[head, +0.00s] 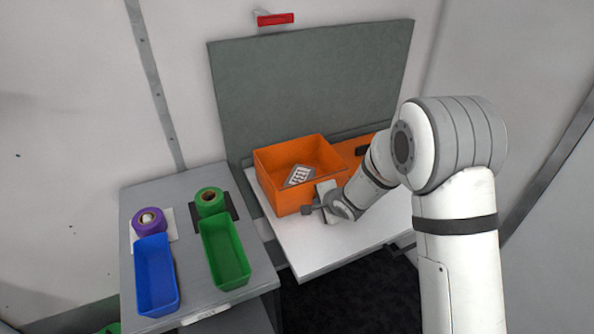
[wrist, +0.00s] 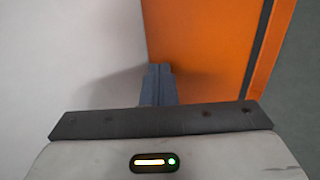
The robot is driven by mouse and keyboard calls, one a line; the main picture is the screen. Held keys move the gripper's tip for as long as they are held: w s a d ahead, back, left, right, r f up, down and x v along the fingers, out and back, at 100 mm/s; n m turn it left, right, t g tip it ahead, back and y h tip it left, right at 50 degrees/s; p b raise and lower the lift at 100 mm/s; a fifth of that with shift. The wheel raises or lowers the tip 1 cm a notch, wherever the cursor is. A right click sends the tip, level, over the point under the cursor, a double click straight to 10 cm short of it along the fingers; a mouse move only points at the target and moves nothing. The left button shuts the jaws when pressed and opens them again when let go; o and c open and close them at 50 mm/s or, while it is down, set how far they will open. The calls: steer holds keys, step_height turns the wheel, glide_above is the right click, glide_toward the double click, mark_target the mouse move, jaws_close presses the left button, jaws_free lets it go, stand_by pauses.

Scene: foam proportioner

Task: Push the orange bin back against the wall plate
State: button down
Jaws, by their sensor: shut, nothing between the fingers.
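The orange bin (head: 283,193) stands upright on a white shelf (head: 325,245), in front of the large grey-green wall plate (head: 310,85). A pale card with dark markings (head: 299,175) shows inside it. My gripper (head: 308,209) is low at the bin's near side, its fingers shut and empty. In the wrist view, the shut fingers (wrist: 158,72) point toward the orange bin wall (wrist: 195,45), with the white shelf on their left. I cannot tell whether they touch the bin. The bin's back lower edge is hidden, so any gap to the plate cannot be judged.
Right of the bin, another orange surface (head: 350,149) with a dark piece shows, partly behind my arm. On the left, a grey cabinet holds a blue tray (head: 155,275), a green tray (head: 225,255), a purple roll (head: 149,221) and a green roll (head: 210,201).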

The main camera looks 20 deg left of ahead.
steer(key=shift+w+a+r+p, duration=0.1)
steer(key=shift+w+a+p, duration=0.9)
steer(key=shift+a+p, duration=0.2)
steer(key=shift+w+a+r+p, duration=0.1)
steer(key=shift+w+a+p, duration=0.9)
steer(key=shift+a+p, duration=0.2)
steer(key=shift+d+f, duration=0.15)
steer(key=shift+f, duration=0.1)
steer(key=shift+s+d+b, duration=0.2)
steer(key=shift+s+b, duration=0.05)
steer(key=shift+b, duration=0.05)
steer(key=shift+s+d+b, duration=0.2)
steer(key=shift+s+d, duration=1.2)
steer(key=shift+d, duration=0.2)
steer(key=shift+s+d+b, duration=0.15)
steer(key=shift+s+d, duration=1.2)
steer(key=shift+d, duration=0.25)
